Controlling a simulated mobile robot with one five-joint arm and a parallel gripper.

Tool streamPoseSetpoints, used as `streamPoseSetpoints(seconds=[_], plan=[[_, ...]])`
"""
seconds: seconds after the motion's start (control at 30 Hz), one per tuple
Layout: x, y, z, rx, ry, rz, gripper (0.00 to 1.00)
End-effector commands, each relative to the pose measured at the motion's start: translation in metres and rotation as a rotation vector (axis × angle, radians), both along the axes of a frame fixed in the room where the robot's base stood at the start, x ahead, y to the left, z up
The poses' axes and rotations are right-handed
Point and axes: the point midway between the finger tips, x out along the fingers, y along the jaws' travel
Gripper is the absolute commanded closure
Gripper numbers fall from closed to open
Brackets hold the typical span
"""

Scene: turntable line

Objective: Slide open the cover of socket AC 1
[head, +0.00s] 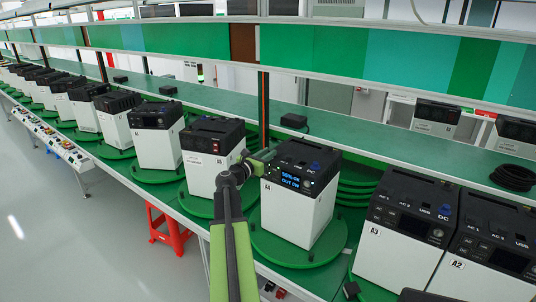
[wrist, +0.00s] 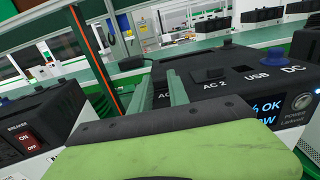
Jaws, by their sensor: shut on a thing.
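A unit with a red breaker switch (head: 215,150) stands close on the left. Units A3 (head: 395,240) and A2 (head: 485,255) stand on the right. A green shelf (head: 345,128) with a small black box (head: 293,121) runs behind.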

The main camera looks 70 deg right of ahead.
Motion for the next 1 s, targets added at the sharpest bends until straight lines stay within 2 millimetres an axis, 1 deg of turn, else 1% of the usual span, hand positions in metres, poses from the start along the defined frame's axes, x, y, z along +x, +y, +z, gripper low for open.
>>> streamPoseSetpoints(seconds=[0.17,0.37,0.6,0.63,0.8,1.0], plan=[[-0.003,-0.004,0.000,0.001,-0.001,-0.006,1.00],[-0.008,-0.028,0.000,0.001,-0.001,-0.006,1.00],[-0.009,-0.028,0.000,0.001,-0.001,-0.005,1.00],[-0.009,-0.028,0.000,0.001,-0.001,-0.005,0.78],[-0.009,-0.028,0.000,0.001,-0.001,-0.003,0.56],[-0.008,-0.028,0.000,0.000,0.000,-0.001,0.56]])
